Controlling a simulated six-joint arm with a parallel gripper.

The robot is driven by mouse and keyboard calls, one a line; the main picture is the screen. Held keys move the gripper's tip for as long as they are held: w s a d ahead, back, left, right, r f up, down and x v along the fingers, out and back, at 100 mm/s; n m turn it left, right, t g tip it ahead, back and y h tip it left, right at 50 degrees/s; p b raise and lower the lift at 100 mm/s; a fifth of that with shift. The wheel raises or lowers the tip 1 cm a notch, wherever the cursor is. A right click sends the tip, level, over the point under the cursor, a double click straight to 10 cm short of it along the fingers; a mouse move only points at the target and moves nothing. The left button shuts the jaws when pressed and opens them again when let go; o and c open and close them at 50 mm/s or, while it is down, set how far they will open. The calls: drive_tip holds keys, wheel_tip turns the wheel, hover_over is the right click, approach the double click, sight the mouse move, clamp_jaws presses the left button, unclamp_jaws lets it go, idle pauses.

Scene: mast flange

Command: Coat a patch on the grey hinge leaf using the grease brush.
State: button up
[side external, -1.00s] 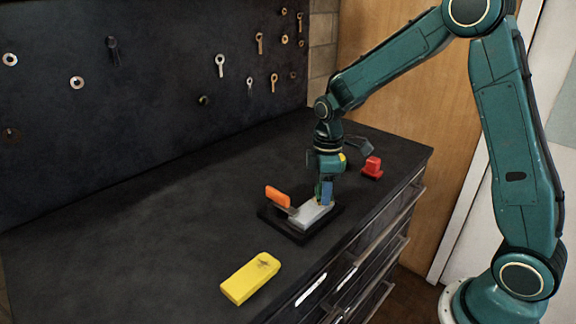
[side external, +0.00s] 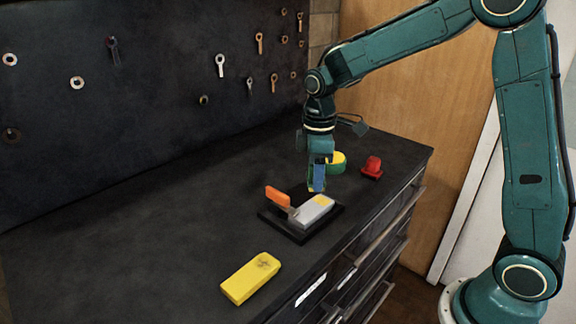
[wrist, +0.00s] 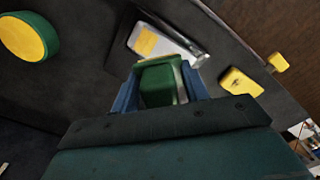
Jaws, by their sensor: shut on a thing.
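The grey hinge leaf (side external: 308,214) lies on a dark base plate (side external: 291,236) on the bench. A yellow patch (side external: 323,200) covers part of its top; the leaf (wrist: 174,49) and patch (wrist: 145,42) also show in the wrist view. My gripper (side external: 317,186) is above and slightly behind the leaf, apart from it. In the wrist view its blue fingers are shut on the green grease brush (wrist: 160,85). A yellowish edge shows at the brush's far end; most of its tip is hidden. A round green pot with a yellow top (side external: 338,161) stands behind my gripper.
An orange handle (side external: 277,196) sticks up at the leaf's left end. A yellow block with a dark smudge (side external: 250,278) lies at the front, and a red object (side external: 372,168) stands at the back right. The bench's left side is clear.

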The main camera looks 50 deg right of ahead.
drive_tip(key=shift+r, duration=1)
drive_tip(key=shift+d, duration=0.1)
